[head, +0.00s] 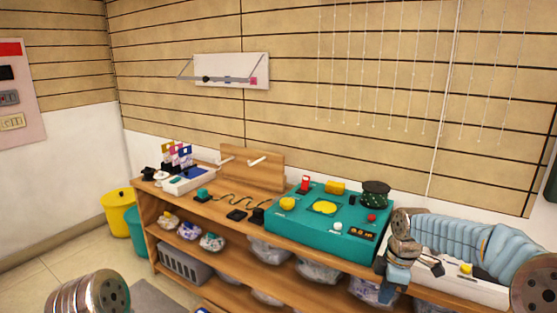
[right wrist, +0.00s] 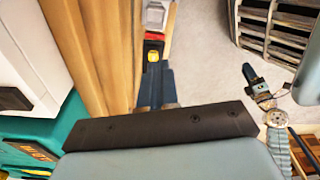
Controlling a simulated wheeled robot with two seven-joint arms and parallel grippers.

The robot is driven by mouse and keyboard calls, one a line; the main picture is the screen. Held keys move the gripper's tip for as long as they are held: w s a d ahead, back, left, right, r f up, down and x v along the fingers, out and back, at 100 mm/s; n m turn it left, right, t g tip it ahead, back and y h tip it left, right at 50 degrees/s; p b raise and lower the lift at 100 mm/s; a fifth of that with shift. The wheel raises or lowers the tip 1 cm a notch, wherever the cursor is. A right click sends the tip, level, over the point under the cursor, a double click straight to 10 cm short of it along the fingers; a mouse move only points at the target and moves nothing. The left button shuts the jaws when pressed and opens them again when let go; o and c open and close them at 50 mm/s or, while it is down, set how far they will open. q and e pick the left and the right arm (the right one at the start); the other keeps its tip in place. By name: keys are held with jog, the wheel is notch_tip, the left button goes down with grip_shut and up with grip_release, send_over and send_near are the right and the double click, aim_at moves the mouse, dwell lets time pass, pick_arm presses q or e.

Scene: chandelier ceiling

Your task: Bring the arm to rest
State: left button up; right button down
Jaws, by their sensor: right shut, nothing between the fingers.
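My right arm, with a ribbed pale blue sleeve, reaches in from the right in the head view. Its gripper (head: 397,278) is beside the front right edge of the teal panel, close to the wooden bench's front edge. In the right wrist view the dark fingers (right wrist: 155,92) are together with nothing between them. In the head view only a metal joint of my left arm shows at bottom left. A small jointed arm end (right wrist: 257,82) with a pale blue sleeve, which looks like my left gripper, shows in the right wrist view; its jaws are too small to read.
The teal panel (head: 288,228) carries buttons and a dark round pot (head: 375,194). A white tray (head: 480,288) lies under my right forearm. The wooden bench (head: 222,208) has filled lower shelves. Yellow (head: 119,218) and teal bins stand left. Strings hang on the wall.

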jog(key=s+a+f+m+y, duration=0.1)
jog(key=s+a+f+m, duration=0.3)
jog(key=f, duration=0.6)
jog(key=s+a+f+m+y, duration=0.1)
jog(key=s+a+f+m, duration=0.1)
jog(key=a+f, duration=0.55)
jog(key=s+a+f+m, duration=0.2)
jog(key=s+f+m, duration=0.3)
jog(key=s, duration=0.4)
jog(key=s+a+f+m, duration=0.2)
jog(key=s+f+m, duration=0.3)
jog(key=s+f, duration=0.3)
jog(key=shift+s+a+m+y, duration=0.15)
jog(key=shift+s+m+y, duration=0.25)
jog(key=shift+s, duration=0.35)
